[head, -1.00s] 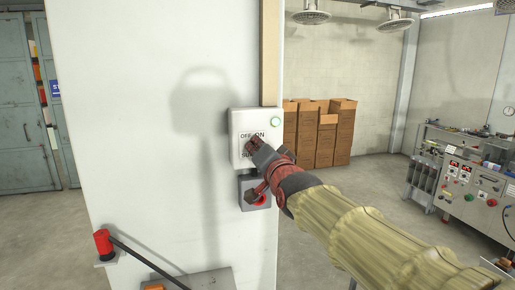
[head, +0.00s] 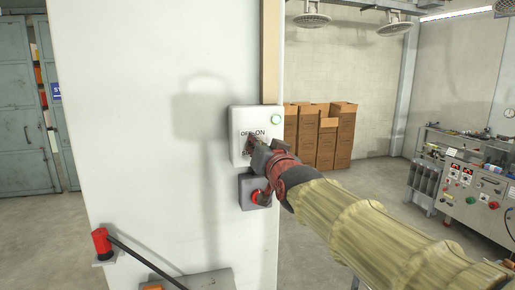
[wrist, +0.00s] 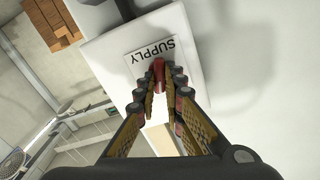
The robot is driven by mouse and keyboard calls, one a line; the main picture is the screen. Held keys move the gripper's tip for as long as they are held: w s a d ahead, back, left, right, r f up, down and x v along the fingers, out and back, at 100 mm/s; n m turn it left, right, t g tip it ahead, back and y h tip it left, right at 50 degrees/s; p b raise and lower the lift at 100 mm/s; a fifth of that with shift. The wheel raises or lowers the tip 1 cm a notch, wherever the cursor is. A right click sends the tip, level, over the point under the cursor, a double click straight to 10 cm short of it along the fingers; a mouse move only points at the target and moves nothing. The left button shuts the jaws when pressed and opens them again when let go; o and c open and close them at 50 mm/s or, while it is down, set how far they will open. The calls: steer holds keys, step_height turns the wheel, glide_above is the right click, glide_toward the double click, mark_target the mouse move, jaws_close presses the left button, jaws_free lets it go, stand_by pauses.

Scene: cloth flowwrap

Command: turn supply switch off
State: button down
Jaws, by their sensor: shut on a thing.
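The supply switch box (head: 238,117) is a white box on the white wall, with OFF and ON lettering and a lit green lamp (head: 275,119). My gripper (head: 253,146) is at the front of the box and hides the switch handle in the head view. In the wrist view, the SUPPLY label (wrist: 152,51) shows beyond my fingertips. There my gripper (wrist: 160,78) is shut on a red switch handle (wrist: 158,68). The handle's exact angle between OFF and ON is hard to tell.
A grey box with a red button (head: 259,197) is mounted just below the switch box, close under my gripper. A red-topped lever (head: 102,242) stands at lower left. Cardboard boxes (head: 318,135) and a control bench (head: 470,195) are at the right.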

steer(key=n, duration=0.4)
steer(key=n+p, duration=0.1)
steer(key=n, duration=0.3)
steer(key=n+p, duration=0.1)
steer(key=n, duration=0.3)
steer(key=shift+s+a+n, duration=0.1)
steer(key=shift+a+n, duration=0.2)
steer(key=shift+n, duration=0.1)
stand_by(0.3)
steer(key=c, duration=1.9)
jaws_free()
steer(key=v, duration=1.2)
